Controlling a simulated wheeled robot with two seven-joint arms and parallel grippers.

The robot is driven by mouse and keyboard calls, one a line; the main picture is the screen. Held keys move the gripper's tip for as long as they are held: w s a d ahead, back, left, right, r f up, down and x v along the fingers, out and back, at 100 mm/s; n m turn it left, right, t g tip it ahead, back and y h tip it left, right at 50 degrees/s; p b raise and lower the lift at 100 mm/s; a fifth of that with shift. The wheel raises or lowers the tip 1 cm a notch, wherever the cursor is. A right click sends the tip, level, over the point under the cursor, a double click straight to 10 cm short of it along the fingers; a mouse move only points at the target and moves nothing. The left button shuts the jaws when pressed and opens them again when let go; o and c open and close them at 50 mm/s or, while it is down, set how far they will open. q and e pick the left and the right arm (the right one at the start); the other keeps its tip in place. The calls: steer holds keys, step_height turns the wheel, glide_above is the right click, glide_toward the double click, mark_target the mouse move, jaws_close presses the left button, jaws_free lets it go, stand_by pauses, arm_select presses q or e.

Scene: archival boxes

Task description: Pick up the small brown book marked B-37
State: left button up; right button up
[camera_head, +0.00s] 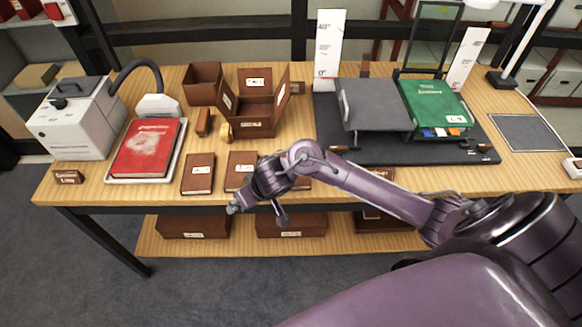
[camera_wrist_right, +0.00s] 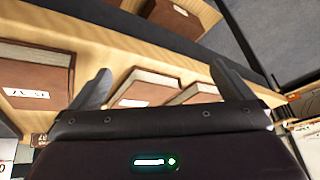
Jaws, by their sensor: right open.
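A small brown book (camera_head: 198,174) with a white label lies near the table's front edge in the head view. A second such book (camera_head: 238,168) lies to its right, close behind my right gripper (camera_head: 257,212). My arm partly hides a third brown item (camera_head: 301,183). In the right wrist view, a brown book (camera_wrist_right: 40,75) shows an upside-down label that seems to end in 37; its letter is unclear. Two more books (camera_wrist_right: 137,86) (camera_wrist_right: 197,93) show between and behind the fingers. My right gripper (camera_wrist_right: 160,78) is open and empty. My left gripper is out of view.
A red book (camera_head: 147,148) lies on a white tray at the left. An open brown box (camera_head: 255,120) stands behind the small books. A dark stand (camera_head: 400,150) with a green book (camera_head: 433,103) is at the right. Brown boxes (camera_head: 193,226) sit on the lower shelf.

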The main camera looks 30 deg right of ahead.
steer(key=d+r, duration=0.1)
steer(key=d, duration=0.1)
steer(key=w+d+r+m+h, duration=0.1)
steer(key=d, duration=0.2)
steer(key=w+d+r+m+g, duration=0.1)
steer(key=d, duration=0.2)
steer(key=shift+w+r+h, duration=0.2)
steer(key=shift+h, duration=0.1)
steer(key=d+m, duration=0.1)
steer(key=d, duration=0.1)
steer(key=d+r+m+g, duration=0.1)
steer(key=d, duration=0.1)
steer(key=d+h, duration=0.1)
steer(key=d, duration=0.1)
steer(key=shift+s+d+r+m, duration=0.15)
steer(key=shift+d+r+m, duration=0.05)
steer(key=shift+d+m, duration=0.2)
steer(key=shift+d+f+g, duration=0.15)
steer(key=shift+f+g, duration=0.1)
steer(key=shift+g, duration=0.05)
steer(key=shift+b+x, duration=0.85)
steer(key=shift+x, duration=0.05)
steer(key=shift+w+x, duration=0.2)
steer(key=shift+x, duration=1.1)
steer(key=shift+w+x, duration=0.15)
steer(key=shift+x, duration=1.15)
steer(key=shift+d+r, duration=0.1)
steer(key=shift+r, duration=0.05)
steer(key=c, duration=1)
steer(key=shift+r, duration=0.1)
